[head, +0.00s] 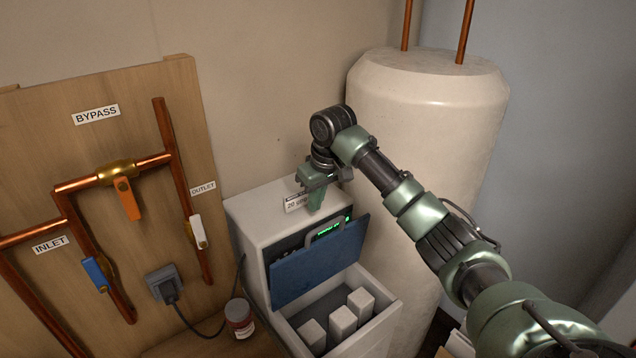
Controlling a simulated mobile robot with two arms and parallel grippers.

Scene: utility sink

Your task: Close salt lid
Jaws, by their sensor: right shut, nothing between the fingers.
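The salt lid (318,262) is a blue panel with a grey handle on the white softener box. It stands tilted up, and the salt compartment (384,328) below it is open, with several white blocks inside. My right gripper (315,204) is shut and empty, above the lid's upper edge and in front of the box's top. Whether it touches the lid or box cannot be told. My left gripper is not in view.
A green-lit display (328,229) is partly hidden behind the lid. A large cream tank (428,130) stands close behind my right arm. A pipe board (60,150) with valves is at left, and a small jar (239,316) stands beside the box.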

